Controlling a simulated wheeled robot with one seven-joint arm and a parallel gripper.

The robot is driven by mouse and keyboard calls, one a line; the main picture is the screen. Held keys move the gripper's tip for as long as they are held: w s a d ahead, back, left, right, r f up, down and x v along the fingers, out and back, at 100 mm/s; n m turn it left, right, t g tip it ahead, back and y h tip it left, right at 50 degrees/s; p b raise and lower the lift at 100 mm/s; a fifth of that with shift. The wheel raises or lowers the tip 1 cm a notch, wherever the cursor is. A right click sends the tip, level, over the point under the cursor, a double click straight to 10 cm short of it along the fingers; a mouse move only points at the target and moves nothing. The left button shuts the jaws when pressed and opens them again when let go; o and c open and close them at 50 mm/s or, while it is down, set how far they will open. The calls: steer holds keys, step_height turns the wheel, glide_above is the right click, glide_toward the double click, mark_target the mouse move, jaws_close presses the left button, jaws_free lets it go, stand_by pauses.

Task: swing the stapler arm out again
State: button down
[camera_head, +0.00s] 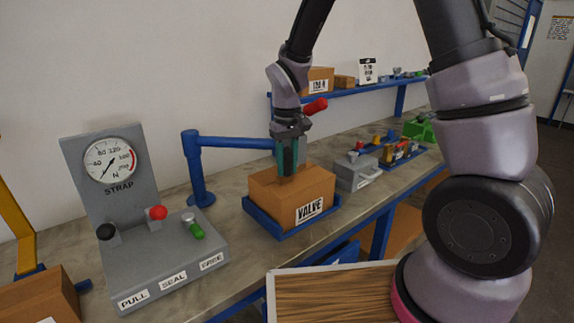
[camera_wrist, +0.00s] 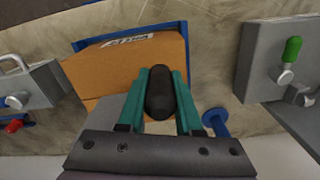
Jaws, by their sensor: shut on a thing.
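The stapler arm (camera_head: 237,142) is a blue bar reaching right from an upright blue post (camera_head: 197,168) on the bench. Its outer end is over the cardboard VALVE box (camera_head: 270,193), partly hidden by my gripper (camera_head: 288,165). A red grip (camera_head: 315,106) sticks out beside my wrist; I cannot tell what it belongs to. In the wrist view my gripper's green fingers (camera_wrist: 160,75) are closed on a black rounded handle (camera_wrist: 159,95), with the box (camera_wrist: 125,68) below. How the handle joins the stapler arm is hidden.
The box sits in a blue tray (camera_head: 262,222). A grey STRAP console (camera_head: 165,262) with a gauge and knobs stands to the left. A grey case (camera_head: 357,172) and a blue tray of small parts are to the right. A shelf (camera_head: 345,92) runs along the wall.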

steer(key=shift+w, duration=0.1)
steer(key=shift+w+d, duration=0.3)
steer(key=shift+w, duration=0.2)
steer(key=w+d+n, duration=0.1)
steer(key=w, duration=0.3)
steer(key=w+d+n, duration=0.1)
steer(key=w+n, duration=0.1)
steer(key=w, duration=0.1)
steer(key=w+d+n, duration=0.1)
steer(key=w, duration=0.3)
steer(key=shift+w+d+n, duration=0.1)
steer(key=shift+w+n, duration=0.2)
steer(key=shift+w, duration=0.05)
steer(key=w+a+n, duration=0.2)
steer(key=w+n, duration=0.3)
steer(key=w, duration=0.9)
steer(key=shift+w+a+r+n, duration=0.15)
steer(key=shift+w+a+n, duration=0.05)
steer(key=shift+w+n, duration=0.15)
steer(key=c, duration=0.6)
jaws_free()
steer(key=shift+w+a, duration=0.1)
steer(key=shift+w, duration=0.1)
